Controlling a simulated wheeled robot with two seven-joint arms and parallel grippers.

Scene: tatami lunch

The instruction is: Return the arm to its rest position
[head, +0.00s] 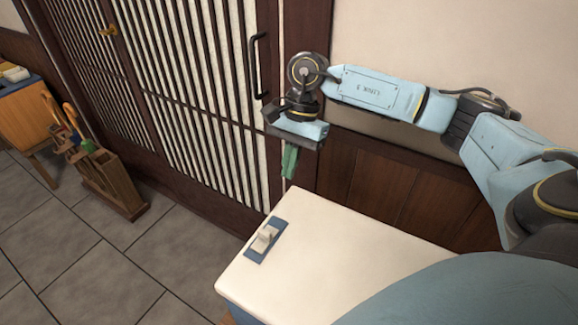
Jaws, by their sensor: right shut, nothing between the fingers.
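My right arm comes in from the right and reaches across in front of the wall. My right gripper (289,163) hangs from its wrist with green fingers pointing down, shut and empty. It is in front of the dark door post, above and beyond the far left edge of a white-topped cabinet (335,240). It appears apart from the cabinet top. My left gripper is not in view.
A small blue plate with a pale block (265,240) is on the cabinet's left end. A slatted door (165,80) with a black handle (256,66) stands behind. A wooden umbrella stand (108,180) and a wooden table (28,112) are at left. The tiled floor between is clear.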

